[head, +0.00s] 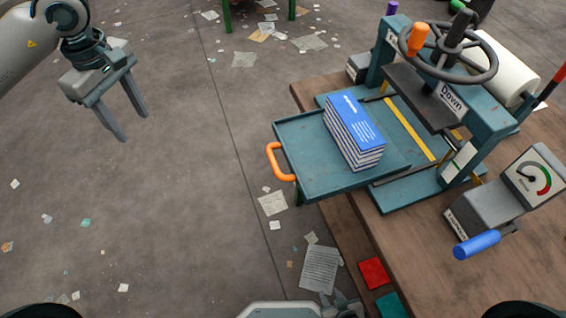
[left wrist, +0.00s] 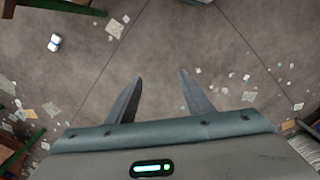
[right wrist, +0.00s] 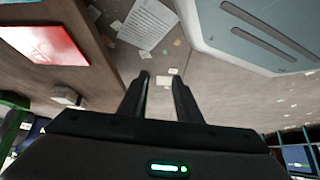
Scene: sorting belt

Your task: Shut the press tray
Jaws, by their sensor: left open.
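The teal press tray (head: 300,145) is pulled out to the left of the press (head: 400,185) and hangs past the edge of the bench. Its orange handle (head: 279,162) is on the tray's left side. A stack of blue-covered books (head: 353,130) stands on the tray. My left gripper (head: 134,127) is open and empty, over the floor well to the left of the handle. Its open fingers also show in the left wrist view (left wrist: 160,75). My right gripper (right wrist: 160,77) has its fingers apart with nothing between them, low near the bench's front edge.
The wooden bench (head: 500,265) carries a gauge box (head: 527,180) with a blue lever (head: 477,244). The press has a handwheel (head: 450,55) with an orange knob. A red pad (head: 373,272) lies near the bench edge. Clear floor with scattered paper lies between my left gripper and the tray.

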